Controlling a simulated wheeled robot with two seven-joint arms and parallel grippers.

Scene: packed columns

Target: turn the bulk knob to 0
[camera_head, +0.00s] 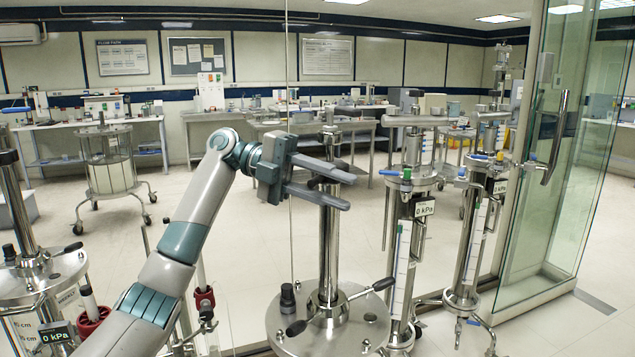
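No label reading "bulk" is legible, so I cannot tell which knob is the bulk knob. A small black knob (288,294) stands on the steel lid of the near column (270,318), left of its central post (329,250). A black-handled lever (297,327) is also on that lid. My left gripper (352,191) reaches in from the left, above the lid and at the post's upper part. Its two grey fingers are apart, and a dark handle shows around the gap. I cannot tell whether they touch it or the post. My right gripper is not in view.
Two slim steel columns (404,240) with 0 kPa displays stand at right, beside an open glass door (560,150). Another column (40,275) stands at left. A wheeled vessel (110,165) and benches are at the back. The floor between is clear.

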